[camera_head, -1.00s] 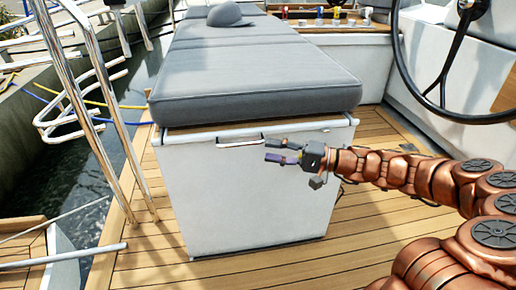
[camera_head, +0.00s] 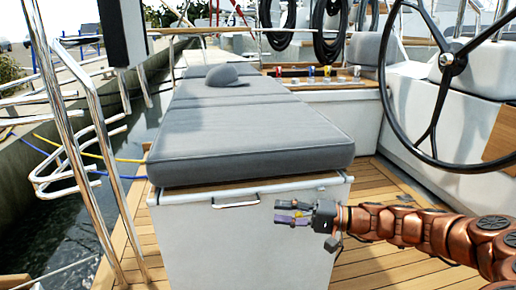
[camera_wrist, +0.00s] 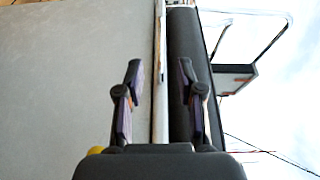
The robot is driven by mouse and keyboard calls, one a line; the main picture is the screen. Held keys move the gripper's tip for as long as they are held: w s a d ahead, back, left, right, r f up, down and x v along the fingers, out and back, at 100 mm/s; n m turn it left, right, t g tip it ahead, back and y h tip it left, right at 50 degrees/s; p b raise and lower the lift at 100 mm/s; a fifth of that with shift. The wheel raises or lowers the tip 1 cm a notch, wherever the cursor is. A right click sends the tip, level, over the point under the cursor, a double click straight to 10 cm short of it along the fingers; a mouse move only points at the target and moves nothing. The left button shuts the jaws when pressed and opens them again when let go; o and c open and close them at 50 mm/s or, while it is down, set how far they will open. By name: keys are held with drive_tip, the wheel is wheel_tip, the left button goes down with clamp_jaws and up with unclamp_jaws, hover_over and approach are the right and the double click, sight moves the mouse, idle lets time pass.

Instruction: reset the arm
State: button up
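My gripper (camera_head: 280,212) shows in the head view in front of the white bench box (camera_head: 225,245), just right of its metal handle (camera_head: 236,201). In the wrist view my gripper (camera_wrist: 159,72) has its two dark fingers apart, with nothing between them. In that view the pale box front (camera_wrist: 70,80) fills the left and the dark cushion edge (camera_wrist: 185,45) lies behind the right finger. My arm reaches in from the right edge of the head view.
The grey cushion (camera_head: 250,140) tops the bench, with a grey cap (camera_head: 226,76) on it. A steering wheel (camera_head: 447,64) stands at right. Steel rails (camera_head: 75,130) and water are at left. Small colourful items (camera_head: 311,71) sit behind the bench.

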drive_tip(key=s+a+r+n+g+h+p, duration=0.3)
drive_tip(key=s+a+r+h+p, duration=0.1)
drive_tip(key=s+r+p, duration=0.65)
drive_tip(key=s+a+r+n+g+h+p, duration=0.2)
drive_tip(key=s+a+r+g+h+p, duration=0.15)
drive_tip(key=s+r+p, duration=0.65)
drive_tip(key=s+d+r+m+h+p, duration=0.1)
drive_tip(key=s+d+r+h+p, duration=0.4)
drive_tip(key=p, duration=0.7)
drive_tip(key=s+d+r+m+h+p, duration=0.2)
drive_tip(key=s+d+r+h+p, duration=0.3)
drive_tip(key=s+d+r+p, duration=0.3)
drive_tip(key=d+r+p, duration=0.3)
drive_tip(key=r+p, duration=0.1)
drive_tip(key=r, duration=0.1)
drive_tip(key=shift+s+r+t, duration=0.15)
drive_tip(key=shift+s+t, duration=0.2)
